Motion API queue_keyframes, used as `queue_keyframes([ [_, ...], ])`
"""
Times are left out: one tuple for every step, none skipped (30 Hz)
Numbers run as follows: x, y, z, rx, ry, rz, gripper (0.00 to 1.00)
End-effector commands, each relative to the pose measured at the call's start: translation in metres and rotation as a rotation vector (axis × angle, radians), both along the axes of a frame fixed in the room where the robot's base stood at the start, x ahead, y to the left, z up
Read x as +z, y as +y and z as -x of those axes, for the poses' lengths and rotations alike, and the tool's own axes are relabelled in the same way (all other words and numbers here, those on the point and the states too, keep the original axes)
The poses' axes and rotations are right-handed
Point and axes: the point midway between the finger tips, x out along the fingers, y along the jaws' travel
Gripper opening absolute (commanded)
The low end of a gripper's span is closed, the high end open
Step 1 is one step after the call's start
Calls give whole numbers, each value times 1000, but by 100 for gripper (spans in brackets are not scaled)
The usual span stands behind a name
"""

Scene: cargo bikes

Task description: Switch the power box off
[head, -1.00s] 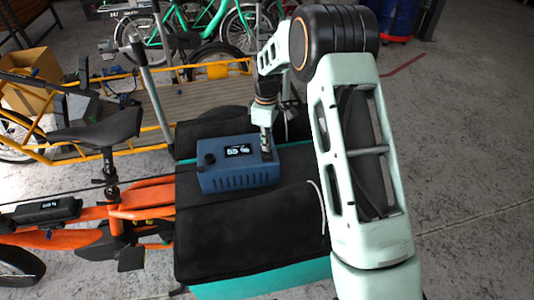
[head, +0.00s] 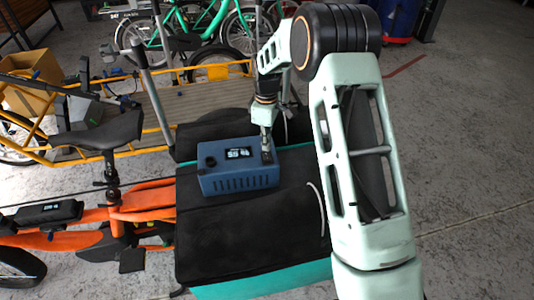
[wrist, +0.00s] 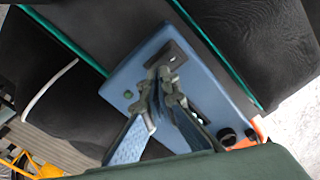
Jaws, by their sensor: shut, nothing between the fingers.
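The blue power box (head: 228,183) lies on the black cargo bag, with a lit display (head: 239,153) on its top and a black knob (head: 210,161) at the left. My gripper (head: 267,152) is pointed down at the right end of the box top. In the wrist view the box (wrist: 128,78) shows a dark switch plate (wrist: 173,56) near one end. My gripper (wrist: 166,84) is shut and empty, its fingertips right beside that plate. Whether they touch it I cannot tell. The fingers hide part of the box top.
The black bag (head: 245,232) with teal sides sits behind the orange bike (head: 140,203) and its saddle (head: 98,134). A yellow-framed cargo bike (head: 205,97) stands behind. Open grey floor (head: 470,160) lies to the right.

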Motion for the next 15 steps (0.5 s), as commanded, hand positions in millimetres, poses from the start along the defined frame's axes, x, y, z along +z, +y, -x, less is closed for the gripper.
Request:
queue_keyframes([
  [8,0,0,0,-1,0,0],
  [10,0,0,0,-1,0,0],
  [13,0,0,0,-1,0,0],
  [16,0,0,0,-1,0,0],
  [18,0,0,0,-1,0,0],
  [22,0,0,0,-1,0,0],
  [24,0,0,0,0,0,0],
  [26,0,0,0,0,0,0],
  [30,0,0,0,-1,0,0],
  [32,0,0,0,-1,0,0],
  [34,0,0,0,-1,0,0],
  [37,0,0,0,-1,-1,0],
  [40,0,0,0,-1,-1,0],
  [42,0,0,0,-1,-1,0],
  [45,0,0,0,0,-1,0],
])
